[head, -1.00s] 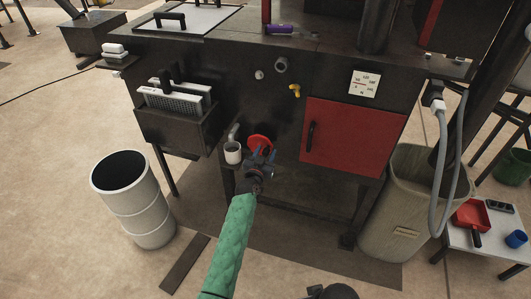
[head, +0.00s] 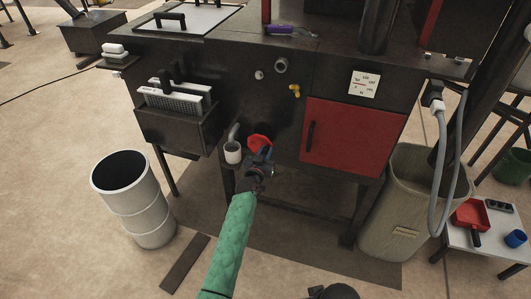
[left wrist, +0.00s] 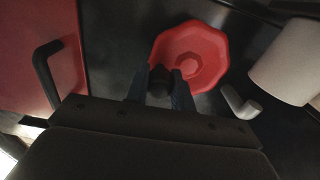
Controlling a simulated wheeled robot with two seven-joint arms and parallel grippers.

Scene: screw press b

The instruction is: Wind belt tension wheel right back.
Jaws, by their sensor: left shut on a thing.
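The belt tension wheel (head: 258,142) is a red disc on the dark press front, left of the red door. In the left wrist view it shows as a red eight-sided wheel (left wrist: 203,50) with a raised hub. A small black knob (left wrist: 160,80) stands at its rim. My left gripper (head: 262,156), on the green-sleeved arm, is at the wheel's lower right. In the left wrist view its blue fingers (left wrist: 161,88) are shut on the black knob. The gripper hides part of the wheel in the head view.
A white cup-like part (head: 233,152) on a grey bent pipe sits close left of the wheel. The red door (head: 354,138) with a black handle is close right. A white drum (head: 135,200) and a beige bin (head: 400,215) stand on the floor.

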